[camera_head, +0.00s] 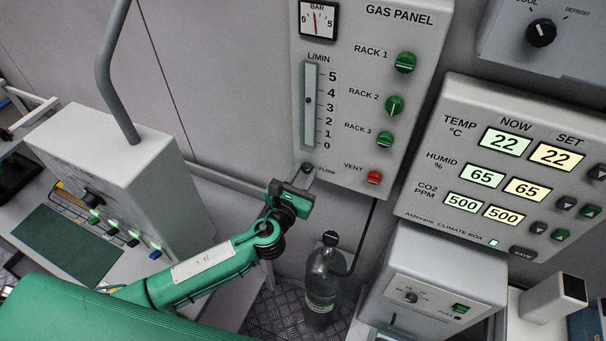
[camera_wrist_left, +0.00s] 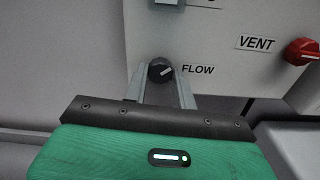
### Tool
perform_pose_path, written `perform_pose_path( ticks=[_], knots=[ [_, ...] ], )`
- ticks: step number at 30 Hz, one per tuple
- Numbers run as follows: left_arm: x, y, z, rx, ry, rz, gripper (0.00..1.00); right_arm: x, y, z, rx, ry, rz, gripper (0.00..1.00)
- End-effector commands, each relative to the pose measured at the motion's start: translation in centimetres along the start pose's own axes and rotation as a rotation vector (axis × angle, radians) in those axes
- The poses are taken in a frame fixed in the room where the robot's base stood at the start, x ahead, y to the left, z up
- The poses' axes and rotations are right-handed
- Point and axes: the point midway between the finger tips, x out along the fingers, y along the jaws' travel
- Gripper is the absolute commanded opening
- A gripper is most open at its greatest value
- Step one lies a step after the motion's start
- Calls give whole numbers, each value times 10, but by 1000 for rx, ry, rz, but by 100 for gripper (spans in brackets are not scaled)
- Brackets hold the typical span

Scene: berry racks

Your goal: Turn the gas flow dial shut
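The gas flow dial (camera_head: 307,168) is a small dark knob at the lower left of the grey gas panel (camera_head: 345,60), beside the label FLOW. In the left wrist view the dial (camera_wrist_left: 160,71) has a pale mark slanting to the upper right. My left gripper (camera_head: 298,177) is at the dial, one finger on each side of it. In the left wrist view the gripper (camera_wrist_left: 161,82) shows small or no gaps between fingertips and knob; I cannot tell if they press on it. The flow tube (camera_head: 309,100) has its dark float between 3 and 4. My right gripper is out of view.
The red VENT knob (camera_head: 375,177) is right of the dial, with green rack knobs (camera_head: 394,105) above it. A gas bottle (camera_head: 321,285) stands below the panel. A climate box (camera_head: 505,165) is at the right, a grey cabinet (camera_head: 110,175) at the left.

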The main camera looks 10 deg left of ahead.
Motion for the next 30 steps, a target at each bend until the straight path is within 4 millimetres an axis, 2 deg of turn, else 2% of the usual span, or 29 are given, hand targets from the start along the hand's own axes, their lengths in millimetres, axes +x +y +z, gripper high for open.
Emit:
perform_pose_path(
  ticks=[2, 14, 30],
  knots=[
    [0, 0, 0, 0, 0, -1, 4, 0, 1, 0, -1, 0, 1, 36],
    [0, 0, -1, -73, -1, -1, 4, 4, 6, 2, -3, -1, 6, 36],
    [0, -1, -2, -530, -1, 0, 4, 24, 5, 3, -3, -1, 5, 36]
  ],
)
